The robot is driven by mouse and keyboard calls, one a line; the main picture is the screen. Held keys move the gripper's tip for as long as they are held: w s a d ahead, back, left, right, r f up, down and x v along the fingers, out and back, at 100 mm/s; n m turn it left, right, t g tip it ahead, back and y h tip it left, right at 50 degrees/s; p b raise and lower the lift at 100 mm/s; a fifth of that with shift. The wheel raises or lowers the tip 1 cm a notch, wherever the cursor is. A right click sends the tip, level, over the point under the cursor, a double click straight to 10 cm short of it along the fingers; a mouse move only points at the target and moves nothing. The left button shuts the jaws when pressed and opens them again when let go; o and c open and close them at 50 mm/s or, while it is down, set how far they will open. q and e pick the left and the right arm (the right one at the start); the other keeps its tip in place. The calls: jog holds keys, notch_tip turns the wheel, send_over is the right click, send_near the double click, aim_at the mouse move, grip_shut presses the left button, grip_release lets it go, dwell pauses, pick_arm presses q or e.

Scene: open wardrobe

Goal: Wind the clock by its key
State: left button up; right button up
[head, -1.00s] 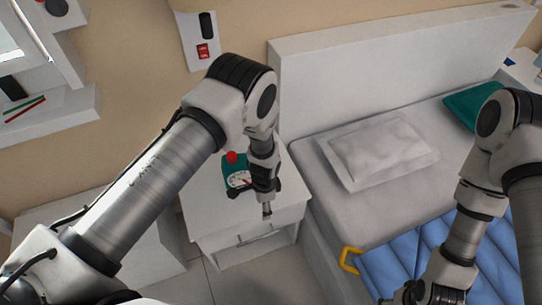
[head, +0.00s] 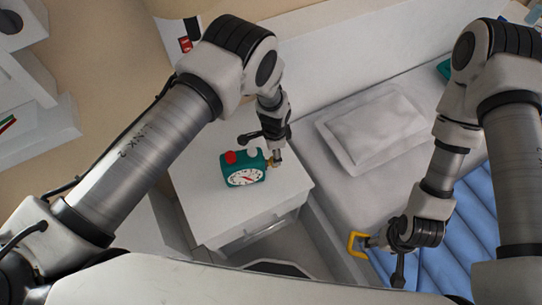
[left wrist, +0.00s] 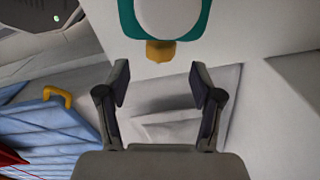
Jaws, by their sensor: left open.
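The clock (head: 243,176) is a teal box with a white dial, a red knob and a pale knob on top, standing on the white nightstand. Its brass key (head: 270,163) sticks out of its right side. My left gripper (head: 261,150) is open and empty close to the key. In the left wrist view the clock (left wrist: 122,12) is at the top edge, and the key (left wrist: 160,50) points at the gap between the open fingers (left wrist: 160,82), just beyond the tips. My right gripper (head: 383,258) looks open, above the bed beside a yellow handle (head: 353,245).
The nightstand (head: 215,208) has clear top around the clock and a drawer with a handle in front. The bed with a white pillow (head: 370,130) and blue cover (head: 478,220) lies to its right. The headboard (head: 320,55) stands behind.

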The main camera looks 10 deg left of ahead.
pick_arm(q)
notch_tip(320, 180, down, 6)
jog(key=b, duration=0.4)
jog(key=shift+a+r, duration=0.1)
jog(key=shift+a+f, duration=0.1)
jog(key=shift+f, duration=0.25)
jog(key=shift+r, duration=0.25)
jog(key=c, duration=1.2)
jog(key=shift+o, duration=0.2)
